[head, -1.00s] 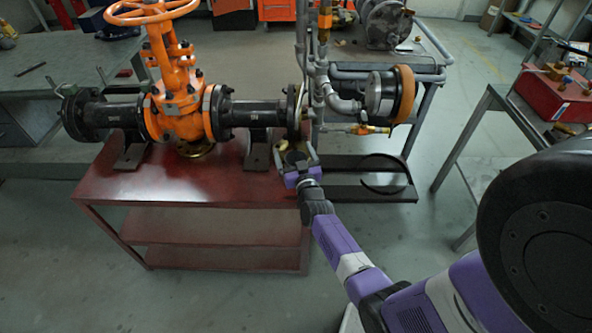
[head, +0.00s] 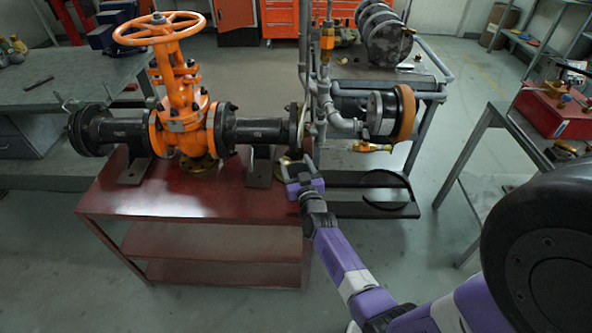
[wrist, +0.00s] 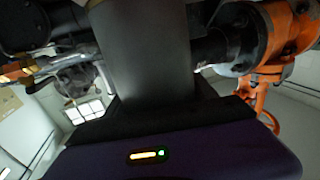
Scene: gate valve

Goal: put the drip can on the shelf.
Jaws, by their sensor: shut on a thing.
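My gripper (head: 301,178) is at the right end of the red stand, just below the right pipe flange. I cannot tell which one the task means.
An orange gate valve (head: 185,135) with black flanged pipes stands on the red stand's top (head: 190,202). Grey pipework (head: 335,122) rises close to my gripper on the right. A grey bench stands at the left. Open floor lies in front of the stand.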

